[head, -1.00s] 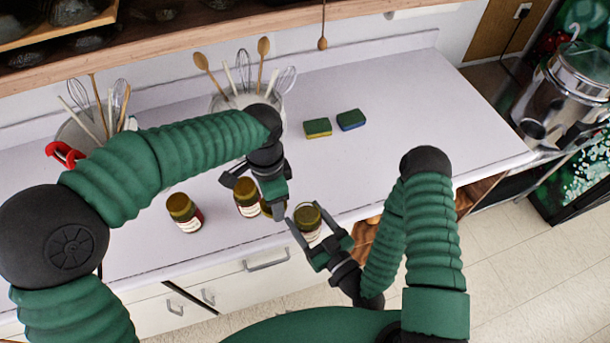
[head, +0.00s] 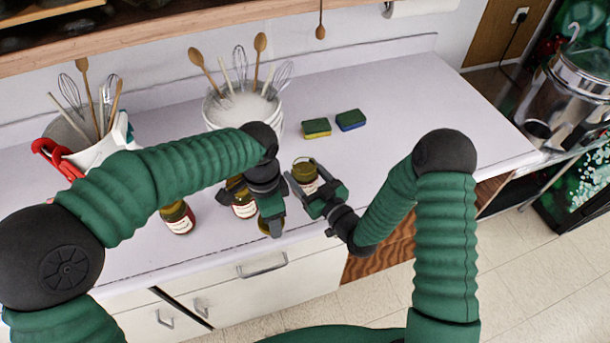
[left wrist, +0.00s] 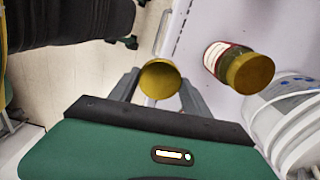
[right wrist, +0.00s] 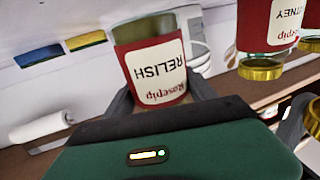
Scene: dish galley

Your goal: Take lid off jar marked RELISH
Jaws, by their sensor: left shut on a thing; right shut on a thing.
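The jar marked RELISH (right wrist: 158,68) has a red and white label, upside down in the right wrist view. In the head view the jar (head: 305,172) is over the counter's front part. My right gripper (head: 309,187) is shut on it. Whether the jar touches the counter I cannot tell. My left gripper (head: 268,213) is shut on a round gold lid (left wrist: 160,79), apart from the RELISH jar and near the counter's front edge. No jar shows under this lid. The RELISH jar's mouth is hidden in the right wrist view.
Two other jars stand on the counter: one at the left (head: 178,217) and one beside my left gripper (head: 244,209). A lidded jar in the right wrist view (right wrist: 272,25) has a label ending "TNEY". Utensil buckets and two sponges (head: 317,128) stand behind. The counter's right part is clear.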

